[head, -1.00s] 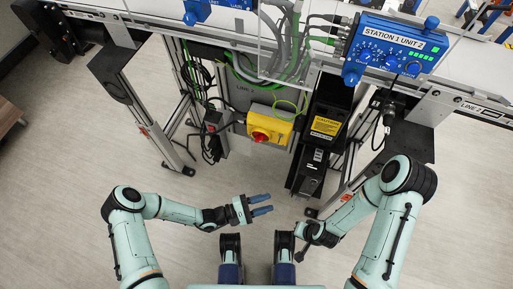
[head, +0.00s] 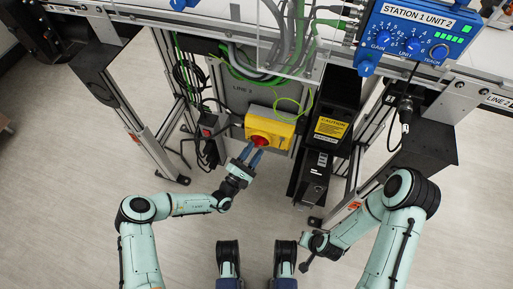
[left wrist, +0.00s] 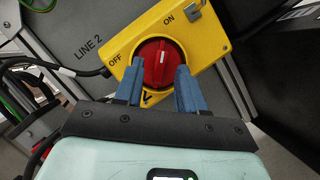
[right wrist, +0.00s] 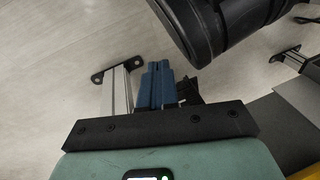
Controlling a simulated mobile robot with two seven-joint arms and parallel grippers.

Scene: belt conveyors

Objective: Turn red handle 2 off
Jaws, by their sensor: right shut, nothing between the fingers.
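The red handle (head: 258,141) is a round knob on a yellow switch box (head: 284,131), under the "LINE 2" panel marking. In the left wrist view the red handle (left wrist: 158,63) carries a white mark, with its grip bar roughly upright in the picture. The box (left wrist: 205,42) is printed OFF at the left and ON at the upper right. My left gripper (head: 252,154) is open at the knob, its blue fingers either side of the knob's lower part; contact cannot be told. My right gripper (right wrist: 158,85) is shut and empty, away from the box.
A black unit with a yellow caution label (head: 330,128) stands right of the box. Cables (head: 190,75) hang to its left. Conveyor frame legs (head: 150,125) stand on both sides. The blue Station 1 Unit 2 panel (head: 415,32) is above right. Floor in front is clear.

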